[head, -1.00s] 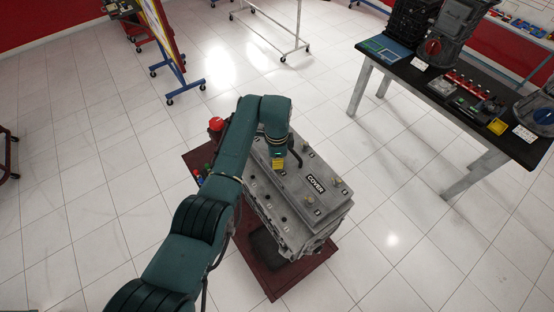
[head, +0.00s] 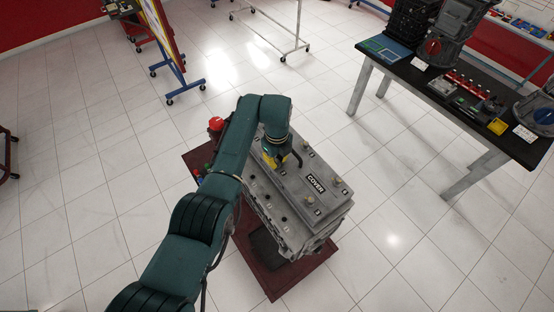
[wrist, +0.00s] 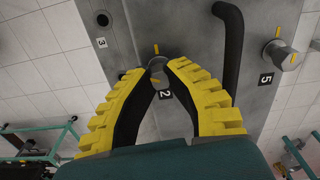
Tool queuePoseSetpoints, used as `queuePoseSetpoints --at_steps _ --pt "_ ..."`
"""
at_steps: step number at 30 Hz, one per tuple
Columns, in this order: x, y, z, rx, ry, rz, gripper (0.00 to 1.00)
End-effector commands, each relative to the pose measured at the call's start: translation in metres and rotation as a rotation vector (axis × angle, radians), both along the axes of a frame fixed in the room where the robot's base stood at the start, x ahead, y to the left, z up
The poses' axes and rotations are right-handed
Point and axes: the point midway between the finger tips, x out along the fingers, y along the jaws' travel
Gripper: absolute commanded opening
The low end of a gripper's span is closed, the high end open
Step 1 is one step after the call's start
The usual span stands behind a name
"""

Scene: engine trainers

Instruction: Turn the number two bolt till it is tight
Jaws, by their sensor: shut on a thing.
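The number two bolt (wrist: 157,62) shows in the wrist view as a grey round head on the engine cover, above a black "2" label (wrist: 165,95). A short yellow mark (wrist: 156,48) lies just above it. My gripper (wrist: 159,68), with yellow ribbed fingers and black inner pads, is shut on this bolt, one fingertip on each side. In the head view my gripper (head: 276,161) is down at the far end of the grey engine cover (head: 294,187), and the bolt is hidden there.
A curved black pipe (wrist: 232,45) stands close to the right finger. The number five bolt (wrist: 281,52) is further right. The engine stands on a dark red base (head: 272,280). A black-topped table (head: 415,80) with parts is at the right; the floor between is clear.

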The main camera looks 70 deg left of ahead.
Motion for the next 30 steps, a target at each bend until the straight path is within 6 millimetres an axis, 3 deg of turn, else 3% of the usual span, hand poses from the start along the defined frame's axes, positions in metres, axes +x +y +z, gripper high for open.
queuePoseSetpoints --at_steps 18,30 --pt "-0.0004 0.0001 -0.0014 0.0 0.001 -0.543 0.0" --pt "-0.0003 0.0002 -0.0015 0.001 0.001 -0.713 0.0"
